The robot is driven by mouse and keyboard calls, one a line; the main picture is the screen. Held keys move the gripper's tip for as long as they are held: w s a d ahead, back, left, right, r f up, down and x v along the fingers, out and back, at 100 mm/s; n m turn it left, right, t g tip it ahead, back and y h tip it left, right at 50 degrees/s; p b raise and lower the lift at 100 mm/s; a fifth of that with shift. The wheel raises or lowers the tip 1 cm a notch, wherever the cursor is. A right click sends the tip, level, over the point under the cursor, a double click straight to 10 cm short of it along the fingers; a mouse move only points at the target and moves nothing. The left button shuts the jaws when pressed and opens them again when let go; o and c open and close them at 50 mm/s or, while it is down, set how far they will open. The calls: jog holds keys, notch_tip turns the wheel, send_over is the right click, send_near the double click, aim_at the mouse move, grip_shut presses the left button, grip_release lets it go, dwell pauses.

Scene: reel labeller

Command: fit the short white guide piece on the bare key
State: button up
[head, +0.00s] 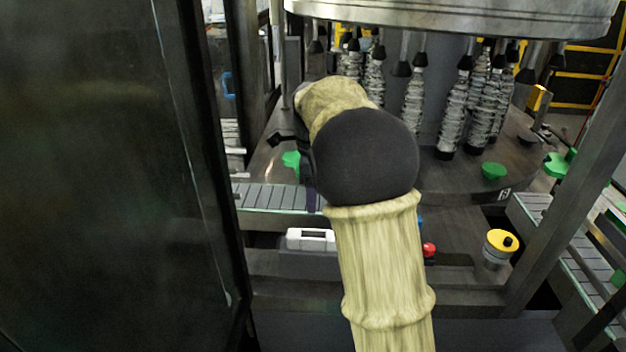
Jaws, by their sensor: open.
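My gripper (287,148) is at the left of the round machine table, beside a green piece (291,160). Its dark fingers are partly hidden by my arm's wrist, and they are open. I see nothing held between them. A white piece with dark openings (311,236) sits on a grey block (308,262) at the front, below the conveyor; I cannot tell whether it is the short guide piece. I cannot make out the bare key; my arm covers the middle of the view.
A round dark table (450,180) carries green pieces, one at its front right (494,171). Wrapped columns hang under a metal drum (450,14). A slatted conveyor (270,196) runs at left. A yellow-capped container (498,247) and red button (429,249) are at right. A dark panel (90,180) fills the left.

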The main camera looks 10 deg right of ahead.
jog(key=shift+r, duration=1.8)
jog(key=s+f+n+t, duration=0.2)
jog(key=s+f+n, duration=1.4)
jog(key=s+n, duration=0.5)
jog(key=shift+f+n+t, duration=0.3)
jog(key=shift+d, duration=0.1)
